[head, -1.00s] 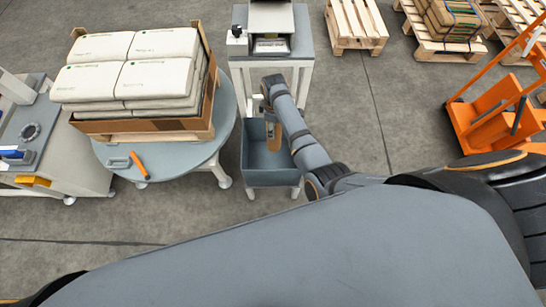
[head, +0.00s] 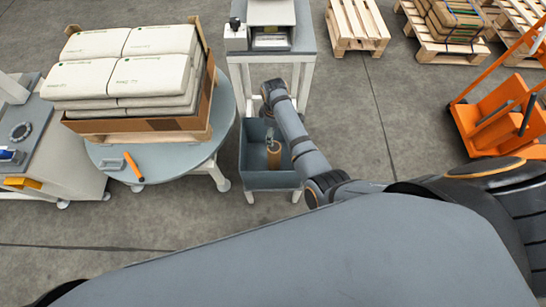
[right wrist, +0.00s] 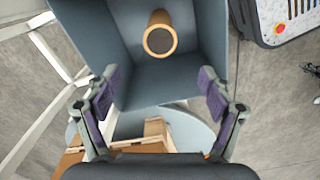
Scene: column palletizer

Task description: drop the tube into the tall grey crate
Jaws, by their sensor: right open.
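The brown tube (head: 274,157) is inside the tall grey crate (head: 271,180), which stands on a light frame. In the right wrist view the tube (right wrist: 160,38) shows end-on, with its dark round end towards the camera, between the grey crate's walls (right wrist: 80,30). My right gripper (head: 269,132) is above the crate, clear of the tube. In the right wrist view its purple-padded fingers (right wrist: 158,82) are wide apart with nothing between them. The tube's lower end is hard to make out. My left gripper is not in view.
A round table (head: 150,165) to the left of the crate carries a box of stacked sacks (head: 130,70) and an orange-handled tool (head: 133,166). A grey-topped stand (head: 300,35) is behind the crate. Open floor lies to the right, before an orange pallet truck (head: 490,125).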

